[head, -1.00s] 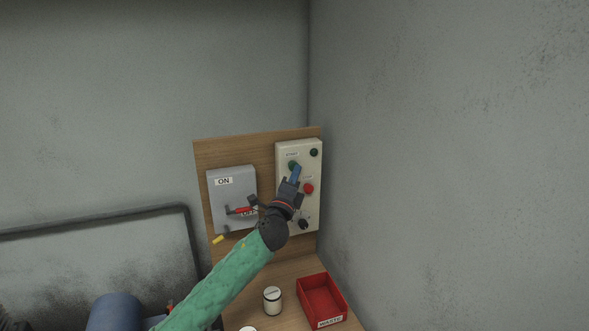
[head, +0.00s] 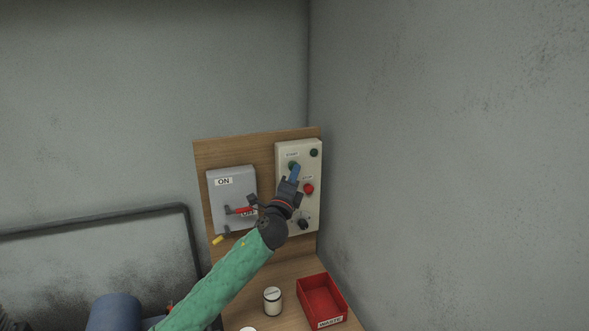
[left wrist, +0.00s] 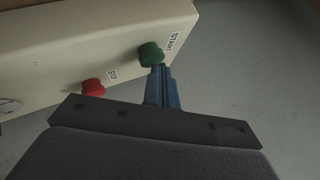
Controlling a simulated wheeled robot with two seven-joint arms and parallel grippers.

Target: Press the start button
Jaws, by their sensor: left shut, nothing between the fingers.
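The green start button (head: 293,165) sits on the cream control box (head: 312,221), under a START label. It also shows in the left wrist view (left wrist: 151,54), standing out from the box face. My left gripper (head: 295,170) is shut and empty, its blue fingertips at the lower edge of the green button. In the left wrist view the fingertips (left wrist: 160,70) overlap the button's edge; I cannot tell whether they touch it. My right gripper is not in view.
A red stop button (head: 308,188), a dark knob (head: 303,224) and a dark round lamp (head: 314,153) share the box. A grey switch box (head: 231,190) with a red handle is to the left. A red waste bin (head: 322,297) and white container (head: 272,301) stand below.

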